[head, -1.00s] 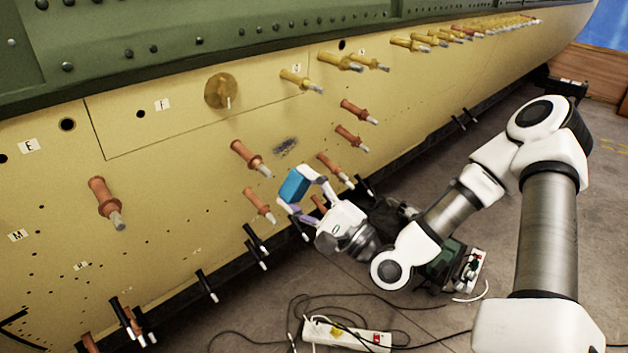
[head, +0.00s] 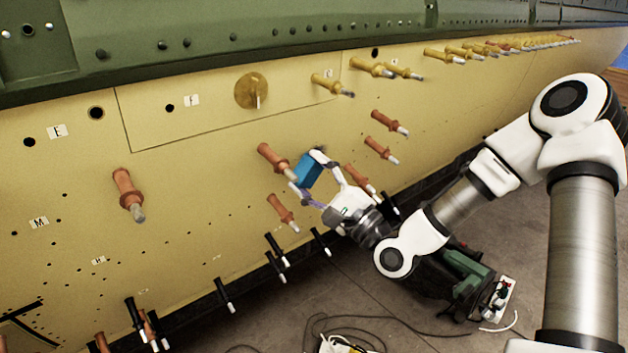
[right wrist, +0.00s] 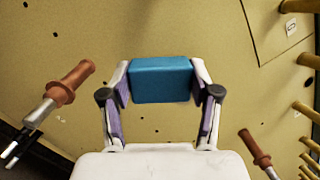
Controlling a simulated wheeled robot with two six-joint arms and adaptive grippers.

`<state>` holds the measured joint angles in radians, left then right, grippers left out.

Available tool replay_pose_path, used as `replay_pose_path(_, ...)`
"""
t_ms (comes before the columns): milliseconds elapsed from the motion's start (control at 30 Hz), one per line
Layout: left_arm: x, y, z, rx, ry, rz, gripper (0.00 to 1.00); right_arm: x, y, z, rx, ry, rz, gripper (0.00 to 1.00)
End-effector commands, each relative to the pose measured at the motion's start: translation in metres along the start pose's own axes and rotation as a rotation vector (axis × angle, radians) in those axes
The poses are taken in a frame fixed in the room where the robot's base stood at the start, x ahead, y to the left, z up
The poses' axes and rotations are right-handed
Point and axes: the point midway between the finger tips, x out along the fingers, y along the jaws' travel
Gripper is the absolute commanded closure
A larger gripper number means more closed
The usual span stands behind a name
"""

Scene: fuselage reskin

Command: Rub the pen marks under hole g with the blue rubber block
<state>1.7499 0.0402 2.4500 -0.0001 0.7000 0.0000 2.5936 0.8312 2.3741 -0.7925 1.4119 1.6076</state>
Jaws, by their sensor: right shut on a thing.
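The blue rubber block (head: 308,169) is held between the two fingers of my right gripper (head: 307,174), in front of the yellow fuselage skin (head: 215,180). In the right wrist view the block (right wrist: 162,80) sits squarely across the fingertips of the gripper (right wrist: 160,88), with the skin behind it. I cannot tell whether the block touches the skin. The pen marks are not visible; the block and fingers cover that part of the skin. A small label (head: 328,73), too small to read surely, is above, beside a yellow fastener (head: 332,85). My left gripper is out of view.
Orange-brown fasteners stick out close around the gripper, one at its upper left (head: 273,160) and one at its right (head: 359,180). Black pins (head: 276,249) line the lower skin edge. A green machine (head: 465,275) and cables are on the floor.

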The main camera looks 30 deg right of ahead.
Motion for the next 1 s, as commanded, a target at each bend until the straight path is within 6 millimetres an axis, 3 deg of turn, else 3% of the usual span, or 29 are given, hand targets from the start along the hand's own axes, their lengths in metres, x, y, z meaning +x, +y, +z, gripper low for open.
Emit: replay_pose_path(1000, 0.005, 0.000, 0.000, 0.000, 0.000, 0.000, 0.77, 0.013, 0.001, -0.003, -0.002, 0.000, 0.001, 0.76)
